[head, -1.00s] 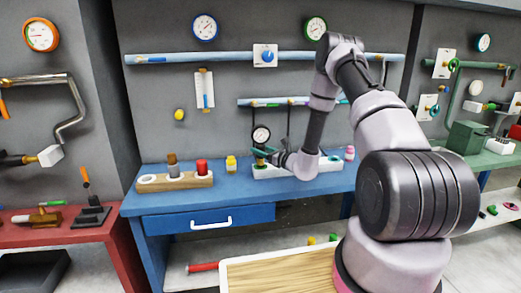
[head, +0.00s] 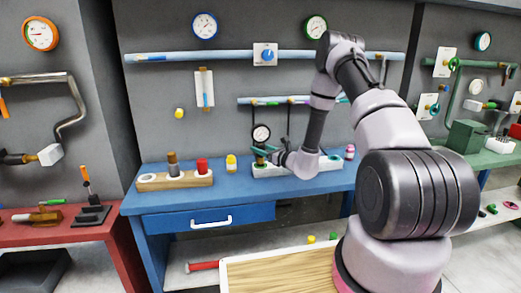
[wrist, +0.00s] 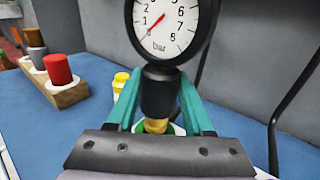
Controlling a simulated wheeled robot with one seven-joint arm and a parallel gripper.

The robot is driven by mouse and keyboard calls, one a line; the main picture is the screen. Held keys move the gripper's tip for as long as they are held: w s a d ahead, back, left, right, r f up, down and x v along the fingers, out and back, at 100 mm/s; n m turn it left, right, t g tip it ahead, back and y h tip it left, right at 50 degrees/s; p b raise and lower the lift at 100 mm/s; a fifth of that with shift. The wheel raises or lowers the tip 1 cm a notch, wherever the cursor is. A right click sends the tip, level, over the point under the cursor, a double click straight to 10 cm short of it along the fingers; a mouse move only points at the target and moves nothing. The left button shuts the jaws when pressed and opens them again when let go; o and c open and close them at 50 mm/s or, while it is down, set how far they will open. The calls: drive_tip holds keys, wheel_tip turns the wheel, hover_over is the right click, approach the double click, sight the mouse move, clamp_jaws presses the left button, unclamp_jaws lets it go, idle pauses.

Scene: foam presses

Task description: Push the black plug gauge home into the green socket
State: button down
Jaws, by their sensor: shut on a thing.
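The black plug gauge has a round white dial (wrist: 165,28) with a red needle, a black body (wrist: 160,92) and a brass tip (wrist: 156,125). It stands roughly upright. My gripper (wrist: 160,97) has teal fingers shut on the gauge's body from both sides. The green socket (wrist: 172,131) shows only in part behind the brass tip, just beyond my gripper. The tip lines up with it in this view; I cannot tell how deep it sits. In the head view the gauge (head: 261,133) is over the left end of the white block (head: 262,172).
A wooden block (head: 160,182) with a brown-topped plug and a red plug stands to the left on the blue bench (head: 235,200). A yellow bottle (head: 231,162) stands between the blocks. A pink-and-white bottle (head: 350,152) is at the right. Black rods hang on the wall behind.

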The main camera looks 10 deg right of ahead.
sight(263, 158)
drive_tip(key=shift+f, duration=2)
drive_tip(key=shift+c, duration=1.1)
unclamp_jaws()
drive_tip(key=v, duration=1)
drive_tip(key=shift+s+d, duration=0.25)
drive_tip(key=shift+s, duration=0.1)
